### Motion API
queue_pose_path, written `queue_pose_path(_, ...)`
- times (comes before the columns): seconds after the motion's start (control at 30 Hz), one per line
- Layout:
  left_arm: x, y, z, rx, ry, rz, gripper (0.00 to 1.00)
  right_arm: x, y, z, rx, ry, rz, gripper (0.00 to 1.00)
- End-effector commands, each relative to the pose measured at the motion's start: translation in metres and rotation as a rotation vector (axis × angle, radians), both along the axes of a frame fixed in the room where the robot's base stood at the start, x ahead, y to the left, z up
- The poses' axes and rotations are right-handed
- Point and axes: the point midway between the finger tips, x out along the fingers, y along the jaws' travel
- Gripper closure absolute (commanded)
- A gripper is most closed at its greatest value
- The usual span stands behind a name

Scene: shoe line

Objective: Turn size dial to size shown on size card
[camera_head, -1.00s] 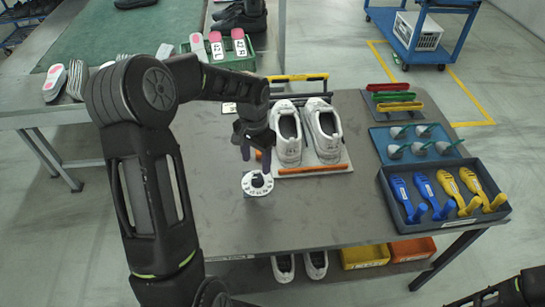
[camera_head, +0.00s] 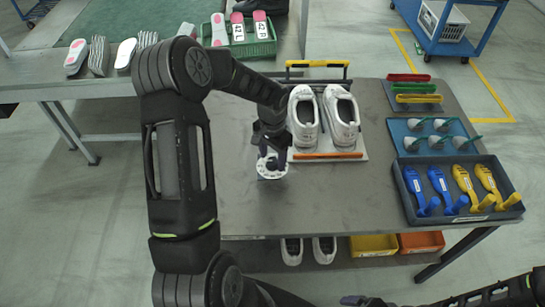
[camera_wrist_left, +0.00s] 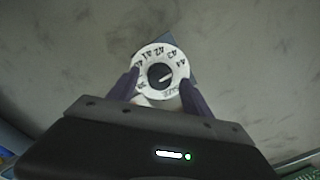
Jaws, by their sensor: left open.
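The size dial (camera_head: 272,168) is a white numbered disc on the table in front of the white shoes. In the left wrist view the dial (camera_wrist_left: 149,60) has a dark centre knob (camera_wrist_left: 160,75) with a light pointer mark slanting to the upper right. My left gripper (camera_wrist_left: 160,88) is open, pointing down, with one finger on each side of the dial's near part; contact cannot be told. In the head view the gripper (camera_head: 270,152) partly covers the dial. My right gripper (camera_head: 362,301) shows only partly at the bottom edge. I cannot make out a size card.
White shoes (camera_head: 341,118) stand on a board just behind and right of the dial. A dark tray (camera_head: 407,213) of blue and yellow tools lies at the right, with a blue tray (camera_head: 403,128) behind it. The table's front middle (camera_head: 320,205) is clear.

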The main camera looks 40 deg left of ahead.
Motion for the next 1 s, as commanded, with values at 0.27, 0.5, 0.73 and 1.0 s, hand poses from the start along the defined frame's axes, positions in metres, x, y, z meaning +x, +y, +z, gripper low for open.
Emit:
queue_pose_path(0.27, 0.0004, 0.0000, -0.0091, 0.000, -0.002, 0.000, 0.42, -0.0003, -0.0001, 0.0010, -0.001, 0.001, 0.000, 0.00)
queue_pose_path(0.5, 0.0003, 0.0001, -0.0089, 0.000, -0.002, 0.000, 0.53, -0.0003, -0.0001, 0.0010, -0.001, 0.001, 0.000, 0.00)
queue_pose_path(0.73, 0.0003, 0.0001, -0.0088, 0.000, -0.001, 0.000, 0.72, -0.0003, 0.0000, 0.0010, 0.000, 0.001, 0.000, 0.00)
queue_pose_path(1.0, 0.0003, 0.0001, -0.0087, 0.000, -0.001, 0.000, 0.94, -0.0003, -0.0001, 0.0011, 0.000, 0.001, 0.000, 0.00)
